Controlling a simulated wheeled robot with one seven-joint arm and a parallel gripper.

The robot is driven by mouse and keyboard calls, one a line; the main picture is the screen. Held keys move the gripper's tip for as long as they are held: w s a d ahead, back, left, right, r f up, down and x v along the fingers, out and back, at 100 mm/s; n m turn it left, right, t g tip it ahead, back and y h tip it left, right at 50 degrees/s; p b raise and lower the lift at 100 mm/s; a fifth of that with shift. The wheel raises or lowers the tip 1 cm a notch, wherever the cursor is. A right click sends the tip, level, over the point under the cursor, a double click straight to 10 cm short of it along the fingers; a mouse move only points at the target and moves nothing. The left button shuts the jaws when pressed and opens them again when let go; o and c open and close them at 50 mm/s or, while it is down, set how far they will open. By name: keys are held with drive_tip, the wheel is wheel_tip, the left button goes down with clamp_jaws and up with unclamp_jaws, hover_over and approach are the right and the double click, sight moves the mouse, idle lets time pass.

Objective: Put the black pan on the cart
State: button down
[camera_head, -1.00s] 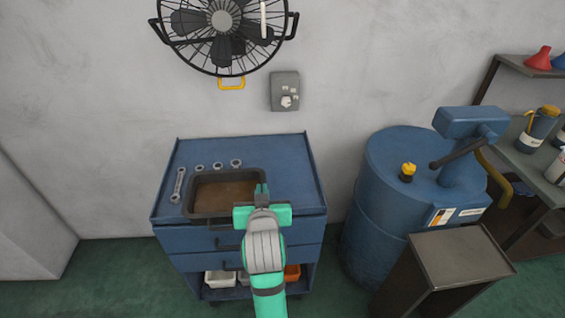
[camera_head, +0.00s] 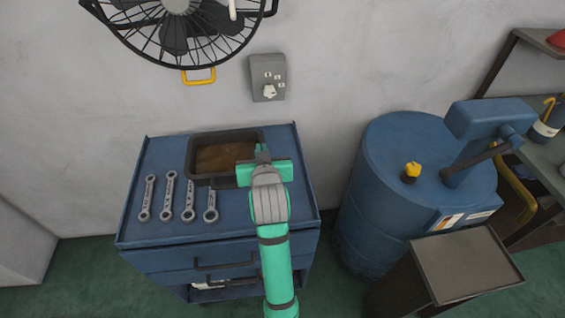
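The black pan (camera_head: 224,158) is rectangular with dark walls and a brown inside. It is over the back part of the top of the blue cart (camera_head: 250,215), behind the wrenches. I cannot tell whether it rests on the top or hangs just above it. My gripper (camera_head: 262,152) is at the pan's right rim, with its narrow fingers close together on the rim. The fingertips are small and partly hidden by my green wrist. My arm reaches in from the front and covers part of the cart's front right.
Several wrenches (camera_head: 179,198) lie on the cart's left front. A wall fan (camera_head: 178,25) and a grey switch box (camera_head: 268,77) are above. A blue drum (camera_head: 402,165) with a pump and a dark stand (camera_head: 465,262) are to the right.

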drive_tip(key=w+d+f, duration=0.4)
drive_tip(key=d+f, duration=0.1)
drive_tip(key=w+d+f, duration=0.2)
drive_tip(key=d+f, duration=0.1)
drive_tip(key=shift+d, duration=0.1)
drive_tip(key=shift+w+d+f, duration=0.15)
drive_tip(key=shift+d+f, duration=0.2)
drive_tip(key=shift+f, duration=1.45)
drive_tip(key=shift+w+f, duration=0.1)
drive_tip(key=shift+w, duration=0.05)
drive_tip(key=c, duration=2)
unclamp_jaws()
drive_tip(key=shift+f, duration=0.1)
